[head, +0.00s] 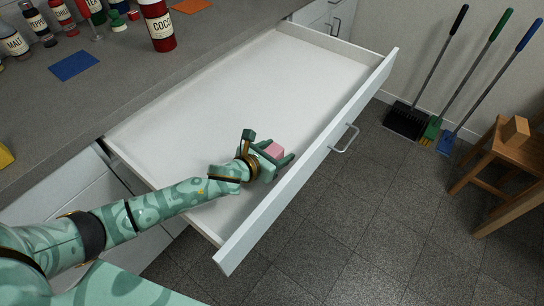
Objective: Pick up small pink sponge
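The small pink sponge (275,150) is inside the open white drawer (255,80), near its front panel. My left gripper (278,152) reaches into the drawer from the left, with its fingers on either side of the sponge. The fingers partly hide the sponge. I cannot tell whether they press on it or whether it rests on the drawer floor. My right gripper is not in view.
The drawer's front panel (310,160) with its handle (345,139) stands close beyond the gripper. The grey counter (120,75) holds jars, a red cocoa can (158,27) and a blue cloth (74,65). Brooms (478,75) and a wooden chair (505,160) stand right. The remaining drawer floor is clear.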

